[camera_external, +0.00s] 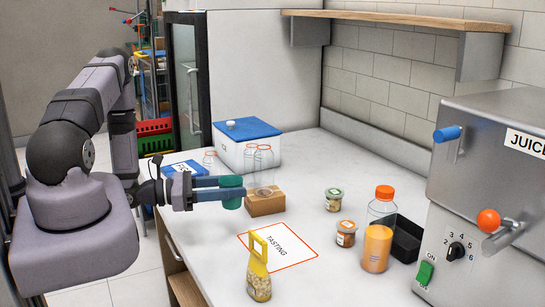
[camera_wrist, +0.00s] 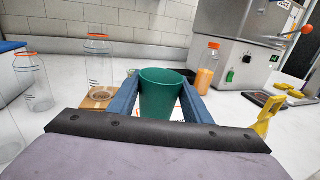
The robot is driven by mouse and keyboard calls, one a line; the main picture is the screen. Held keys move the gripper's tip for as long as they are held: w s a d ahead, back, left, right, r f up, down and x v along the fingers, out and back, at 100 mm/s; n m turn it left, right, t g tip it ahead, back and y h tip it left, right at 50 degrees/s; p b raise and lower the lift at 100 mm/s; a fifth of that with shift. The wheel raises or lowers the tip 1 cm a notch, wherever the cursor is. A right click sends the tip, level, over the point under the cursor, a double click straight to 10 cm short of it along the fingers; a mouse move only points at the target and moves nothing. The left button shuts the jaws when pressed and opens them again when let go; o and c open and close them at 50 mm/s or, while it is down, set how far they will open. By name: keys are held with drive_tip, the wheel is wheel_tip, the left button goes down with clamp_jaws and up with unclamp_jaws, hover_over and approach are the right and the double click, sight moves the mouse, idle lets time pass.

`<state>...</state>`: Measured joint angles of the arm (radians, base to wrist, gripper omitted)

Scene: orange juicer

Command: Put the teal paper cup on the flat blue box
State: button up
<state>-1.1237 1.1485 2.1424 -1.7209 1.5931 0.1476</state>
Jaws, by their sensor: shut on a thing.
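The teal paper cup (camera_external: 231,198) is between the fingers of my gripper (camera_external: 236,188), which is shut on it. In the wrist view the cup (camera_wrist: 162,98) stands upright with its open rim up, between the two blue fingers of my gripper (camera_wrist: 161,88). The cup is held above the left part of the counter, in front of a cardboard block. The flat blue box (camera_external: 183,167), with a white label, lies on the counter at the left, behind my arm. My arm and gripper hide part of it. I do not see it clearly in the wrist view.
Clear bottles (camera_external: 264,165) stand behind the gripper, one near the cardboard block (camera_external: 266,203). A white cooler with a blue lid (camera_external: 247,129) is at the back. A tasting mat (camera_external: 278,247), yellow bag (camera_external: 259,270), jars, juice bottle (camera_external: 376,247) and juicer (camera_external: 490,170) are to the right.

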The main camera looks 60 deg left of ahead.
drive_tip(key=s+a+r+n+y+b, duration=0.1)
drive_tip(key=a+n+y+b, duration=0.45)
drive_tip(key=a, duration=1.45)
drive_tip(key=s+a+r+n+y+b, duration=0.1)
drive_tip(key=s+a+n+y+b, duration=0.15)
drive_tip(key=a+y+b, duration=1.2)
drive_tip(key=shift+w+a+f+g+h+p, duration=0.1)
drive_tip(key=shift+a+f+h+p, duration=0.75)
drive_tip(key=shift+f+h, duration=0.6)
drive_tip(key=shift+w+a+f+g+h+p, duration=0.1)
drive_tip(key=shift+a+f+h+p, duration=0.9)
drive_tip(key=shift+f, duration=0.75)
drive_tip(key=shift+w+a+f+g+h+p, duration=0.1)
drive_tip(key=shift+a+f+h+p, duration=0.6)
drive_tip(key=shift+f+h, duration=0.85)
drive_tip(key=shift+f, duration=0.3)
drive_tip(key=o, duration=1)
drive_tip(key=shift+r, duration=0.1)
drive_tip(key=shift+r, duration=0.1)
